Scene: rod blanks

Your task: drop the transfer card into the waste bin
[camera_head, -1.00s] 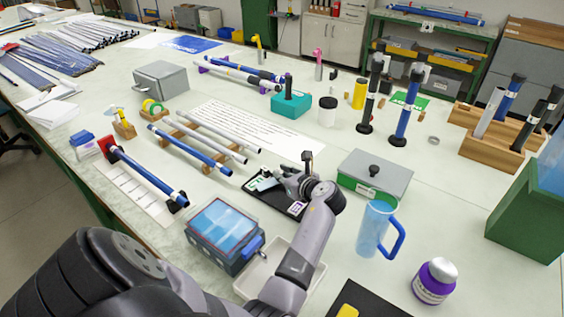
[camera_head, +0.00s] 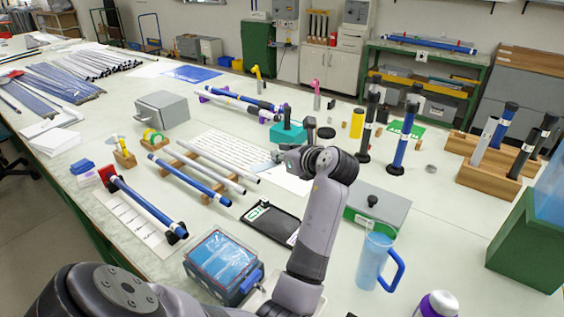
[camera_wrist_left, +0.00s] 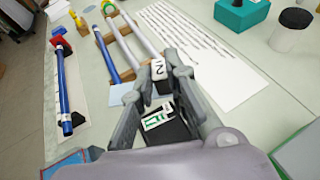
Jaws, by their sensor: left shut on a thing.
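My left gripper (camera_head: 280,157) is raised above the bench, beyond the black tray (camera_head: 283,222). In the left wrist view the left gripper (camera_wrist_left: 155,80) is shut on a small white card (camera_wrist_left: 158,69) with a dark mark, likely the transfer card; the fingers hide part of it. A white and green label or card (camera_wrist_left: 157,118) lies in the black tray below. A green container (camera_head: 522,245) stands at the right edge with a clear blue part above it; I cannot tell whether it is the waste bin. My right gripper is not in view.
A green-sided box with a grey lid (camera_head: 378,205) and a blue mug (camera_head: 372,262) stand right of my left arm. A blue-lidded box (camera_head: 220,262) is at its left. Rods on wooden rests (camera_head: 190,160) lie left. A printed sheet (camera_head: 235,150) lies beyond.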

